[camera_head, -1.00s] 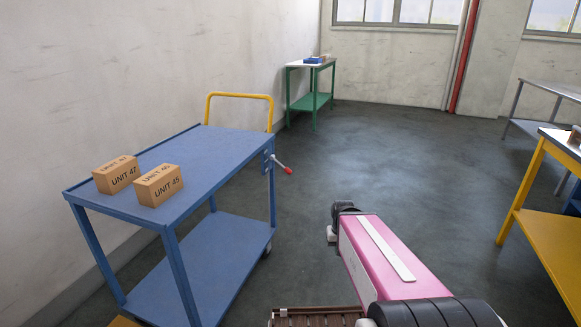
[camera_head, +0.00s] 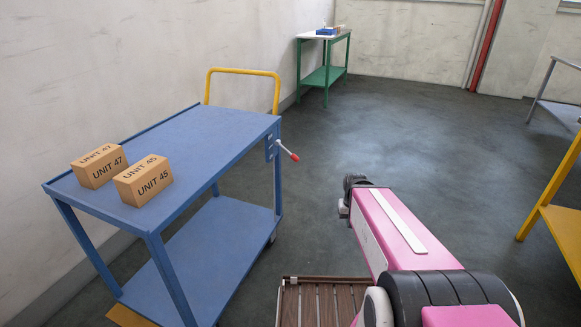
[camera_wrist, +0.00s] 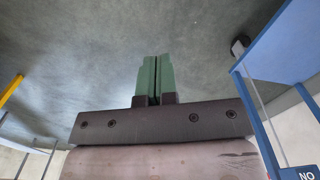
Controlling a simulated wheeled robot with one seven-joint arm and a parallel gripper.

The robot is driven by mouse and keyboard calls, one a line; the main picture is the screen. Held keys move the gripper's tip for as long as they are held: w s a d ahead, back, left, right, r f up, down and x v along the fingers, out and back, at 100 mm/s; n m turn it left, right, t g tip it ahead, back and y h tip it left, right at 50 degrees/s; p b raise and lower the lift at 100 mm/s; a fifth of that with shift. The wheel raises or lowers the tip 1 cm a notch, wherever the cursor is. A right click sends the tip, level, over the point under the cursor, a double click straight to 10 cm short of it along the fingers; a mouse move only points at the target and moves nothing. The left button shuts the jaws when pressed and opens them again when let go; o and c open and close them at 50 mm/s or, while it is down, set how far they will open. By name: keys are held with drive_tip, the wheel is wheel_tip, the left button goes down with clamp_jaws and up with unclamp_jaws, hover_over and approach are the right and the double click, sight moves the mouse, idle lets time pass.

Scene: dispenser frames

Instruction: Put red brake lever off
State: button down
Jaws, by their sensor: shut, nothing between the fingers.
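The brake lever (camera_head: 288,151) is on the right side of the blue cart (camera_head: 208,137), near its yellow handle. It is a thin rod with a red tip, slanting down and out from a small plate on the cart's post. My gripper (camera_wrist: 157,78) shows in the wrist view with its two green fingers together, shut and empty. It is apart from the lever, which I do not see in the wrist view. The cart's blue frame (camera_wrist: 262,110) shows at the right there. In the head view my pink arm is to the right of the cart, and the gripper's fingers are not visible.
Two boxes, UNIT 47 (camera_head: 99,166) and UNIT 45 (camera_head: 143,180), stand on the cart top. A green table (camera_head: 325,62) is at the back wall. A yellow-framed table (camera_head: 552,205) is at the right. The floor between is clear.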

sight(287, 151)
drive_tip(key=w+a+f+n+t+h, duration=0.2)
drive_tip(key=w+a+n+h, duration=0.1)
drive_tip(key=w+n+h, duration=0.3)
drive_tip(key=w+a+f+n+t+h, duration=0.25)
drive_tip(key=w+a+n+h, duration=0.2)
drive_tip(key=w, duration=0.45)
drive_tip(key=w+a+r+n+t, duration=0.1)
drive_tip(key=w+a+n+t, duration=0.2)
drive_tip(key=a, duration=0.8)
drive_tip(key=w+a+r+n+t, duration=0.2)
drive_tip(key=w+a+n+t, duration=0.2)
drive_tip(key=a+n+t, duration=0.4)
drive_tip(key=a+t, duration=0.2)
drive_tip(key=a, duration=0.2)
drive_tip(key=shift+a, duration=0.3)
drive_tip(key=shift+n+t, duration=0.25)
drive_tip(key=s+d+r+x, duration=0.1)
drive_tip(key=r+x, duration=0.1)
drive_tip(key=x, duration=1.1)
drive_tip(key=shift+s, duration=0.2)
